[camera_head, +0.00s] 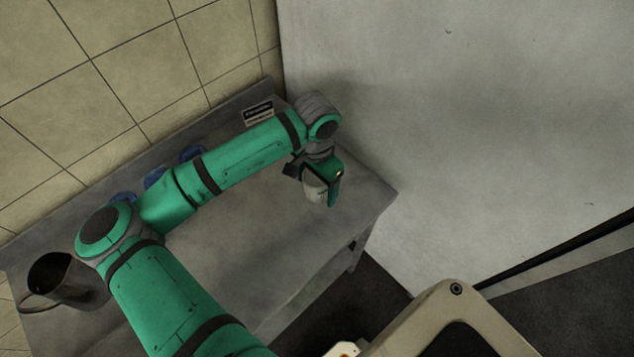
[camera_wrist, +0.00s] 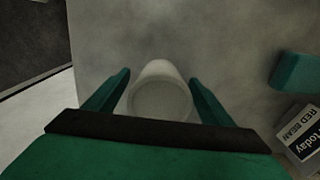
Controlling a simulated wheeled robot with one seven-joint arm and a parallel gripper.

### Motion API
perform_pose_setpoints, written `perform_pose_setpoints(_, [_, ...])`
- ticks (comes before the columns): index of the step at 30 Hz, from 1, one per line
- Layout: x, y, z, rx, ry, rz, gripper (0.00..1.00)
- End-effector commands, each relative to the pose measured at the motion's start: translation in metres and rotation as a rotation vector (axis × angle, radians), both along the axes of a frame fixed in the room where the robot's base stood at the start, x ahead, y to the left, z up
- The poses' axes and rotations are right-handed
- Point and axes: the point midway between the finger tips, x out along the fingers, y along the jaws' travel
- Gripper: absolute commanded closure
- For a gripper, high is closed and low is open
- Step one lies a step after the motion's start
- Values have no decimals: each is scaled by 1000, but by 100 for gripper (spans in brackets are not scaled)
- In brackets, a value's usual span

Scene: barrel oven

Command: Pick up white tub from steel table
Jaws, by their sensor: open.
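The white tub (camera_wrist: 161,94) shows in the wrist view between the two green fingers of my gripper (camera_wrist: 160,92), with its round top toward the camera. Narrow gaps show between the tub and each finger. In the head view my gripper (camera_head: 325,188) is over the right end of the steel table (camera_head: 260,235), and the pale tub (camera_head: 312,188) shows at the fingers, partly hidden by them. The fingers are open around the tub. Whether the tub touches the table is hidden.
A dark metal pitcher (camera_head: 62,282) stands at the table's left end. Blue items (camera_head: 155,178) sit along the back edge, partly behind my arm. A small label sign (camera_head: 258,113) stands at the back right. A pale wall panel (camera_head: 430,120) rises beyond the table's right end.

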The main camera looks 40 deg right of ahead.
Motion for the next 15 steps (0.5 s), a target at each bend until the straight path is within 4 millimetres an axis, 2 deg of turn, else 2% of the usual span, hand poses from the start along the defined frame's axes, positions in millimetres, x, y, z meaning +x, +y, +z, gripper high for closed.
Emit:
perform_pose_setpoints(7, [0, 0, -2, 0, 0, -1, 24])
perform_pose_setpoints(8, [0, -1, -2, 0, 0, -1, 29])
perform_pose_setpoints(12, [0, -1, -2, 0, 0, -2, 62])
perform_pose_setpoints(15, [0, -1, -1, -1, -1, -2, 83])
